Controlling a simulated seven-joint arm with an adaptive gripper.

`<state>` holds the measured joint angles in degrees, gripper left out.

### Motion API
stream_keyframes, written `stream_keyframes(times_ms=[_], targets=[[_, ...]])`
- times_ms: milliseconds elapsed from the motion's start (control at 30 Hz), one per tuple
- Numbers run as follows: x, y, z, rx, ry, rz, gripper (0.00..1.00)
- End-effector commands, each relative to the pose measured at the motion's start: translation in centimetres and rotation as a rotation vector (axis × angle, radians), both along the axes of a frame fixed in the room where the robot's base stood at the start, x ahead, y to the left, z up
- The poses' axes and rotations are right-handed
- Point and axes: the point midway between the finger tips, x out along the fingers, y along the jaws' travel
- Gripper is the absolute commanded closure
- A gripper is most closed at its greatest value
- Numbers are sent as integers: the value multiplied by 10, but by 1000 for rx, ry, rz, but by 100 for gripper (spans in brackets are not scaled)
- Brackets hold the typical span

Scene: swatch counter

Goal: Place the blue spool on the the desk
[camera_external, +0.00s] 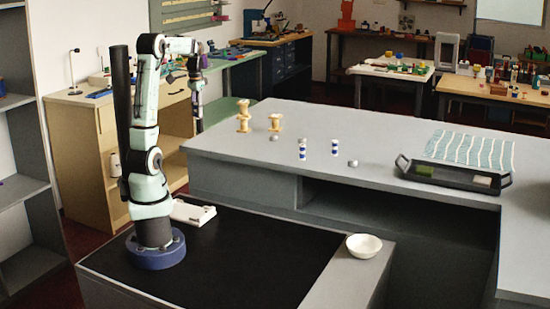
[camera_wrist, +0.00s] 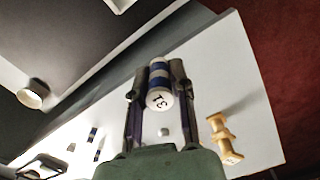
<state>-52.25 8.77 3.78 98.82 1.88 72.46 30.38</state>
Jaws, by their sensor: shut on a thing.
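My gripper (camera_wrist: 160,95) is shut on a blue spool (camera_wrist: 158,77), a blue-and-white banded cylinder with "31" on its white end. In the external view my gripper (camera_external: 196,112) hangs near the left end of the grey desk (camera_external: 400,205), and I cannot make out the held spool there. The pale desk top (camera_wrist: 245,105) lies below the spool in the wrist view. Two similar blue-and-white cylinders stand on the desk, one at centre (camera_external: 302,150) and one to its right (camera_external: 335,147).
A black tray (camera_external: 455,176) and striped cloth (camera_external: 470,148) lie at right. A white bowl (camera_external: 363,246) sits on the lower front surface. Desk areas between these are clear.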

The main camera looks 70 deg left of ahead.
Motion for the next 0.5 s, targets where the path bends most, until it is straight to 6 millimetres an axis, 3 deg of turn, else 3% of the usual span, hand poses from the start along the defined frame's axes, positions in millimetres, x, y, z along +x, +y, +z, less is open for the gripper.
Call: stream_keyframes(times_ms=[167,300,400,500], targets=[[-3,-5,3,0,0,-18,96],[6,9,1,-1,0,-82,96],[16,19,-17,-4,2,-172,96],[34,13,-40,-6,3,-286,96]])
